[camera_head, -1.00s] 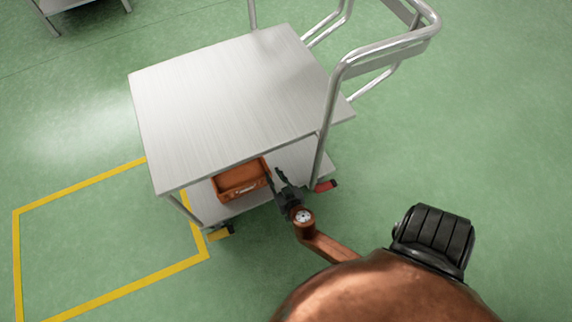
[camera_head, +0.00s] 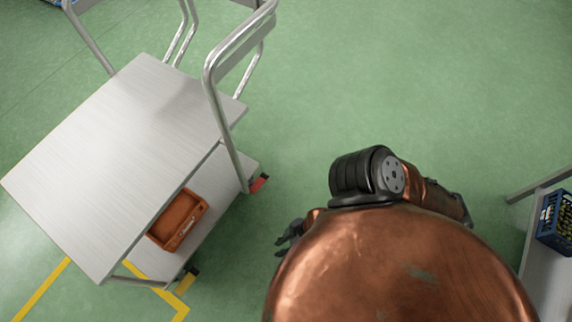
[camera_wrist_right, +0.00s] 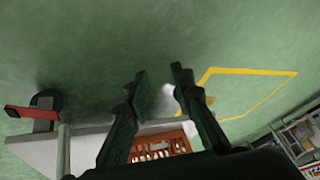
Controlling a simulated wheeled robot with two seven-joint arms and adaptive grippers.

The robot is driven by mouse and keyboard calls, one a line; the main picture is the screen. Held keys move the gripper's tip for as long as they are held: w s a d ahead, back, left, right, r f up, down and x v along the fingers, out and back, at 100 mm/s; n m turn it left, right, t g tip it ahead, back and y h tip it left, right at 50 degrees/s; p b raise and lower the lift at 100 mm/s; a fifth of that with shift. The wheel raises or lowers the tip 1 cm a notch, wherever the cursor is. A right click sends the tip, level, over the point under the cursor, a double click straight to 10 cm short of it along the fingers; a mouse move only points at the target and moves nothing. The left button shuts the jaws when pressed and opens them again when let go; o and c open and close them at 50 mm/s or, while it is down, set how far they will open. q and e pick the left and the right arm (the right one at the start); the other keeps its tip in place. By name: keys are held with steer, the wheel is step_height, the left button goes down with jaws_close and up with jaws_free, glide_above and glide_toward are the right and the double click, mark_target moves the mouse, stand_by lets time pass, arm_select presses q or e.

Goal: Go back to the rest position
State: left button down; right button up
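My right gripper (camera_head: 285,240) is to the right of the trolley, over the green floor, and is partly hidden by my copper-coloured body. In the right wrist view its two dark fingers (camera_wrist_right: 160,75) stand apart with nothing between them. An orange crate (camera_head: 188,226) sits on the trolley's lower shelf, clear of the gripper. The crate also shows in the right wrist view (camera_wrist_right: 160,147), beyond the fingers. My left gripper is not in view.
The steel trolley (camera_head: 120,150) with tubular handles stands at the left. A yellow floor line (camera_head: 42,290) runs beneath it. At the right edge, a blue crate (camera_head: 547,232) with small items stands on a grey table or rack. The floor between is clear.

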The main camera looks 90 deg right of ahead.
steer(key=s+a, duration=0.1)
steer(key=s+a+r+y, duration=0.1)
steer(key=a, duration=0.1)
steer(key=shift+n, duration=0.4)
steer(key=shift+f, duration=0.1)
